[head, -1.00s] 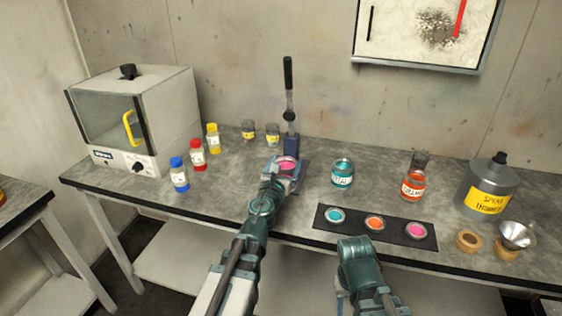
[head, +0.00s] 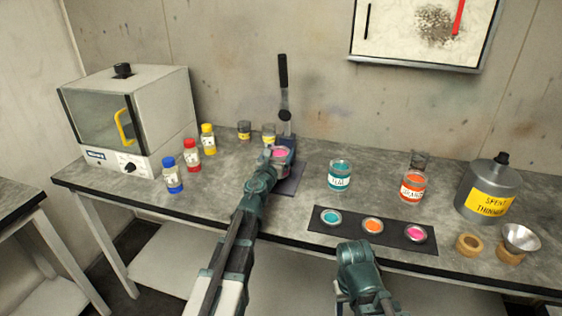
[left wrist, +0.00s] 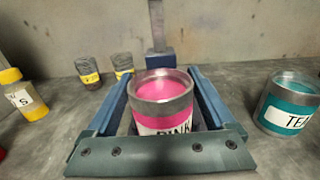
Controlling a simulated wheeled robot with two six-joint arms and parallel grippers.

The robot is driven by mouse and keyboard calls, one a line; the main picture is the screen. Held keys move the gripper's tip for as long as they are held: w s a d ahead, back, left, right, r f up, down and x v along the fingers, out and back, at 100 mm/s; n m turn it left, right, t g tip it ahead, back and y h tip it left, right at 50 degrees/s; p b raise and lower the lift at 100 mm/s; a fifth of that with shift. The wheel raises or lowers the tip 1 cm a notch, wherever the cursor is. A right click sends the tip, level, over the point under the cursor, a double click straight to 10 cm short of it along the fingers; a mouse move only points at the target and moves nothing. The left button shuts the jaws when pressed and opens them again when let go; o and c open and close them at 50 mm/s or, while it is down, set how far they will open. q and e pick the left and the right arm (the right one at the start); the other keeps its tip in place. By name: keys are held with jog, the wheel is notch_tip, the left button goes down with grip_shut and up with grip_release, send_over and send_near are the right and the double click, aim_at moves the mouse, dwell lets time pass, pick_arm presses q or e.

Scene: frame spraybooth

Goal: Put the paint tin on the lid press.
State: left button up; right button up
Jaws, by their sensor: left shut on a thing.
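The pink paint tin (head: 280,153) is held upright in my left gripper (head: 277,159). In the left wrist view the open-topped tin (left wrist: 162,112), with bright pink paint and a white label, sits between both blue fingers. The lid press (head: 284,112) has a tall black lever and a blue post; its dark base plate (head: 290,184) shows beside and below the tin. The tin is just in front of the post (left wrist: 160,60). I cannot tell whether it touches the plate. My right arm shows at the bottom of the head view; its fingertips cannot be made out.
A teal tin (head: 339,177) and an orange tin (head: 412,187) stand to the right. Three lids lie on a black mat (head: 396,235). Red (head: 192,155), blue and yellow bottles stand left, by an oven (head: 130,120). Two grey-topped jars (left wrist: 88,72) stand behind left.

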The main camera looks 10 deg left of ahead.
pick_arm(q)
notch_tip(320, 180, down, 2)
jog(key=shift+f+b, duration=0.1)
jog(key=shift+b, duration=0.55)
pick_arm(e)
jog(key=shift+w+d+f, duration=0.1)
jog(key=shift+d+f, duration=0.1)
jog(key=shift+f, duration=0.3)
jog(key=shift+d+f, duration=0.2)
jog(key=shift+f, duration=0.25)
pick_arm(q)
jog(key=o, duration=1.5)
pick_arm(e)
jog(key=shift+f, duration=0.15)
